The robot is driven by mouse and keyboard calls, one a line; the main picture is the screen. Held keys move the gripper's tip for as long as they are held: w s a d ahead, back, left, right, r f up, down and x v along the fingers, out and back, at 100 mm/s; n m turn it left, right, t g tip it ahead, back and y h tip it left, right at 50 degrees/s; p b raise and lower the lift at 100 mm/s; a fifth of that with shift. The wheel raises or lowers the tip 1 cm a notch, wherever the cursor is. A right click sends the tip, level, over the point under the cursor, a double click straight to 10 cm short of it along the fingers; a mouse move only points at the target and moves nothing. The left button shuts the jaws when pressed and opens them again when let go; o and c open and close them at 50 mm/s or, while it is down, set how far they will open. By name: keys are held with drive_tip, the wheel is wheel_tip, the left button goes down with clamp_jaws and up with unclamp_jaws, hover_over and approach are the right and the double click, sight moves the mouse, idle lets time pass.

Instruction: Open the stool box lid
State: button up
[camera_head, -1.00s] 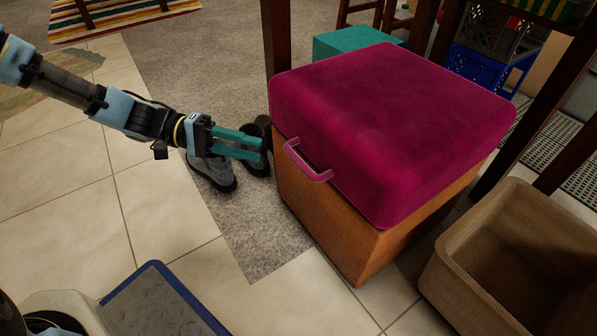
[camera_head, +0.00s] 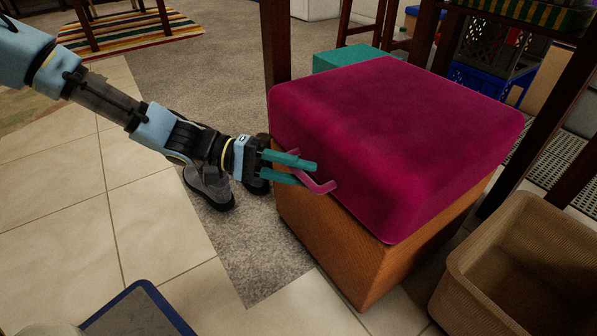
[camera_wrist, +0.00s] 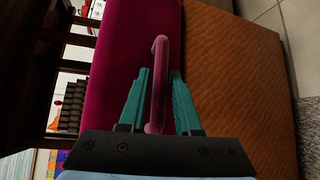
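The stool box has an orange-brown quilted body (camera_head: 345,253) and a padded magenta lid (camera_head: 400,135), which lies closed on top. A pink bar handle (camera_head: 321,186) sticks out from the lid's front edge. My gripper (camera_head: 306,173) is at the handle with its teal fingers apart, one above and one below the bar. In the wrist view the handle (camera_wrist: 159,75) runs between the two open fingers (camera_wrist: 158,92), with a small gap visible on the right side. The head view cannot show whether the left finger touches the bar.
A woven tan basket (camera_head: 520,265) stands right of the stool box. Dark wooden legs (camera_head: 276,50) rise behind and beside it. Grey shoes (camera_head: 210,185) lie on the carpet behind my gripper. A blue-edged grey panel (camera_head: 140,310) is at the lower left.

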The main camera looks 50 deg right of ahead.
drive_tip(key=shift+c, duration=0.4)
clamp_jaws()
drive_tip(key=shift+w, duration=0.1)
idle(0.8)
